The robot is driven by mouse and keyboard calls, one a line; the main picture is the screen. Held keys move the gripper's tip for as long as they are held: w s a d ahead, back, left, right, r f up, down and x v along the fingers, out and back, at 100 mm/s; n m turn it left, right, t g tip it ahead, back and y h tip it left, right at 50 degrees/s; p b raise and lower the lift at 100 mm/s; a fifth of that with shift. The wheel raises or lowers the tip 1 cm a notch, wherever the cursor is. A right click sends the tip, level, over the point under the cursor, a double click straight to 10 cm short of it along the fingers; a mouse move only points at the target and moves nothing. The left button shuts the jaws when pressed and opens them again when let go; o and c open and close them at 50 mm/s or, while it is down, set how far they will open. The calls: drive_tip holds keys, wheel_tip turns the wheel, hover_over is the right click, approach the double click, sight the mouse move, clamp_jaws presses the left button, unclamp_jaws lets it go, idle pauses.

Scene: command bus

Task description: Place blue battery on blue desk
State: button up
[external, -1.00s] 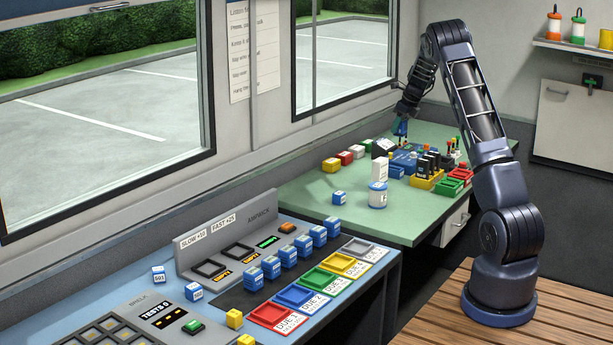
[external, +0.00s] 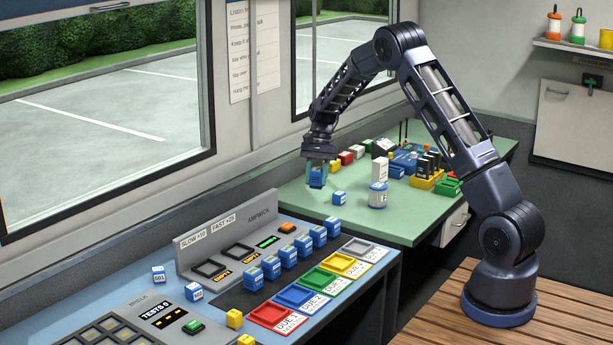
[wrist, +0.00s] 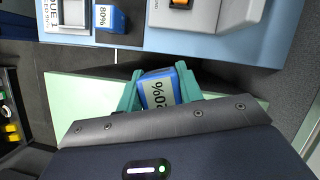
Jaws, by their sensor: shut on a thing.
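My gripper (external: 317,172) is shut on a blue battery (external: 316,182) and holds it in the air above the left part of the green desk. In the wrist view the battery (wrist: 158,91) sits between the two teal fingers, tilted in the picture, with a white label ending in "0%". The blue desk (external: 118,276) stands in front of and left of the green desk in the external view. It also shows along the top of the wrist view (wrist: 235,54).
The green desk (external: 290,198) carries a loose blue battery (external: 338,198) and a blue-and-white canister (external: 378,195). On the blue desk stand a row of blue batteries (external: 288,256), coloured trays (external: 295,294) and a grey panel (external: 215,245). Some bare blue surface shows at its left.

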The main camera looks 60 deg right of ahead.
drive_tip(key=s+a+f+n+g+h, duration=0.25)
drive_tip(key=a+n, duration=0.45)
drive_tip(key=a, duration=0.4)
drive_tip(key=s+a+f+n+g+h, duration=0.15)
drive_tip(key=s+a+n, duration=0.25)
drive_tip(key=a+n, duration=0.5)
drive_tip(key=a+r+m, duration=0.2)
drive_tip(key=a+r, duration=0.1)
drive_tip(key=r, duration=0.3)
drive_tip(key=s+a+n+t+h, duration=0.1)
drive_tip(key=s+a+n, duration=0.15)
drive_tip(key=a, duration=1.25)
drive_tip(key=s+a+n+h, duration=0.1)
drive_tip(key=s+a+n, duration=0.15)
drive_tip(key=a, duration=1.25)
drive_tip(key=shift+s+f, duration=0.2)
drive_tip(key=shift+f, duration=2.8)
drive_tip(key=shift+s+f, duration=0.15)
drive_tip(key=shift+f, duration=2.8)
drive_tip(key=shift+f, duration=0.4)
drive_tip(key=o, duration=1.2)
